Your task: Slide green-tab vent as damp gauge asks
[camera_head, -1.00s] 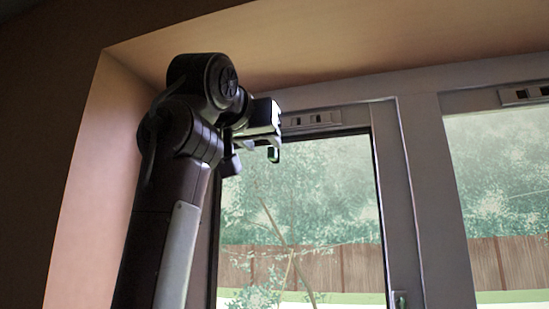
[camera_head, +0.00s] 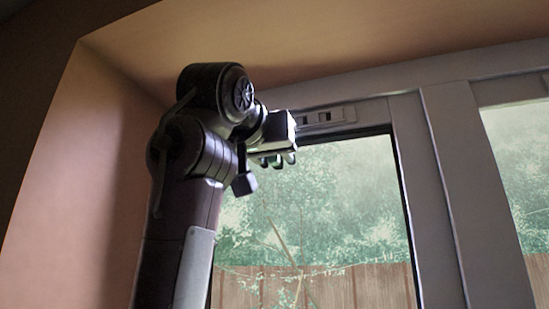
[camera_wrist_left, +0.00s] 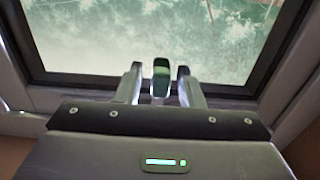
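A pale slotted vent strip (camera_head: 328,117) sits in the top of the window frame. Its left end is hidden behind my left gripper (camera_head: 277,159). In the left wrist view a dark upright tab with a greenish face (camera_wrist_left: 161,80) stands between the two fingers of my left gripper (camera_wrist_left: 160,84). A narrow gap shows on each side of it, so the gripper looks open around it, not closed on it. I cannot tell whether either finger touches it. No damp gauge can be made out. My right gripper is out of view.
The window pane (camera_head: 335,215) is below the vent, with trees and a fence outside. The plaster reveal (camera_head: 75,190) slopes close to my arm on the left, and the plaster soffit (camera_head: 330,45) is above. A wide frame post (camera_head: 465,190) stands to the right.

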